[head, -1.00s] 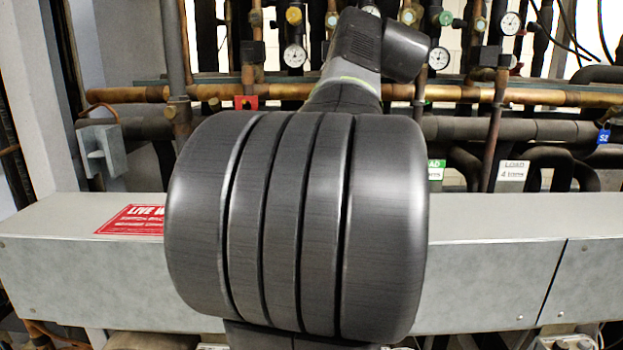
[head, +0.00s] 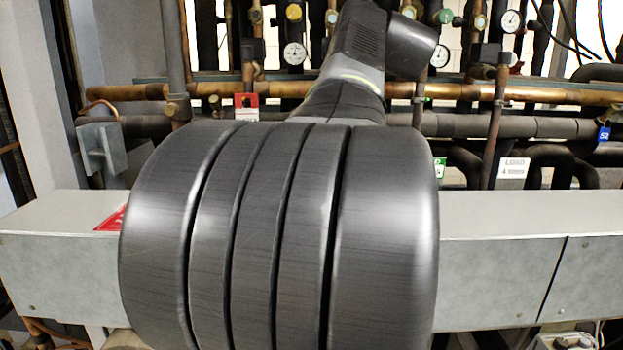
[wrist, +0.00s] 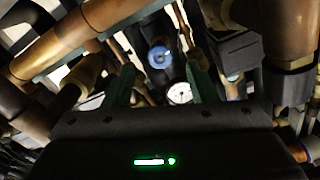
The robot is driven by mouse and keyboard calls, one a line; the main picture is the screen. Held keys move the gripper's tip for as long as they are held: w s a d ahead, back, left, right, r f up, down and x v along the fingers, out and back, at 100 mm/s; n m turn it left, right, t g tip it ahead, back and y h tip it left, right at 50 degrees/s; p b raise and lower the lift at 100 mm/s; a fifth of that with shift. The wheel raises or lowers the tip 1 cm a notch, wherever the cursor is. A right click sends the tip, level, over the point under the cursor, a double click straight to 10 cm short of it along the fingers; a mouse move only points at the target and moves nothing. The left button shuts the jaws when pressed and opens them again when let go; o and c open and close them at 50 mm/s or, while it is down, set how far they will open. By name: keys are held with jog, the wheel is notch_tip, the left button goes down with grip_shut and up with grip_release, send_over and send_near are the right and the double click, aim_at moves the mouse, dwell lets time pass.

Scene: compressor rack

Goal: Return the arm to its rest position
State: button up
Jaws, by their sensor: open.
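My gripper (wrist: 160,78) shows in the wrist view with its two dark green fingers spread apart. The gap between the fingers is empty; a blue round cap (wrist: 160,56) and a white dial gauge (wrist: 180,93) show through it, farther off. My arm (head: 290,240) fills the middle of the head view, with a thick ribbed dark section in front and a thinner link reaching up behind it. The gripper itself is hidden in the head view.
A grey metal trunking (head: 510,265) runs across behind my arm, its red sign (head: 111,220) mostly covered. Copper pipes (head: 543,95), dark pipes and several gauges (head: 295,53) stand behind. In the wrist view, a copper pipe (wrist: 292,35) is close at the right.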

jog(key=s+b, duration=0.1)
jog(key=s, duration=0.9)
jog(key=w+m+p, duration=1.4)
jog(key=m+p, duration=0.2)
jog(key=m, duration=0.4)
dwell(0.3)
